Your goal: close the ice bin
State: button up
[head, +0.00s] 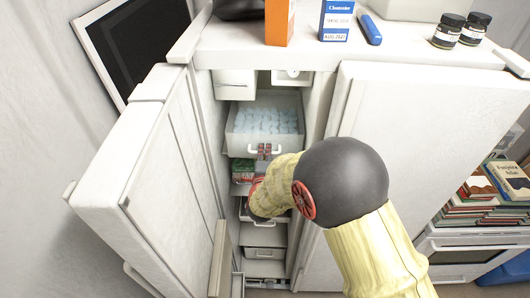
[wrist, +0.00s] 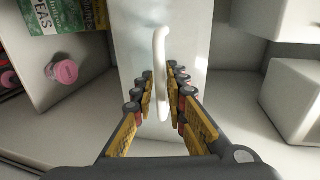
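The ice bin (head: 240,143) is a pale drawer full of bluish ice cubes in the upper part of the open fridge compartment. It is pulled out, with a white handle (head: 267,148) on its front. In the wrist view, the handle (wrist: 160,70) stands out from the pale bin front (wrist: 190,42). My gripper (wrist: 161,76) has one finger on each side of the handle, with small gaps visible; I cannot tell whether the tips touch it. In the head view, my gripper (head: 264,151) is at the handle, and my arm hides part of the lower shelves.
The left fridge door (head: 150,180) stands open; the right door (head: 420,150) is closed. Lower drawers (head: 263,252) lie below the bin. A green box (wrist: 60,15) and a pink-capped item (wrist: 64,71) are beside it. Boxes and jars (head: 448,30) stand on top.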

grip_shut()
dwell(0.5)
jog(key=b+x, duration=0.3)
jog(key=shift+w+r, duration=0.2)
jog(key=shift+r, duration=0.05)
jog(key=shift+o, duration=0.5)
grip_release()
jog(key=v, duration=1.2)
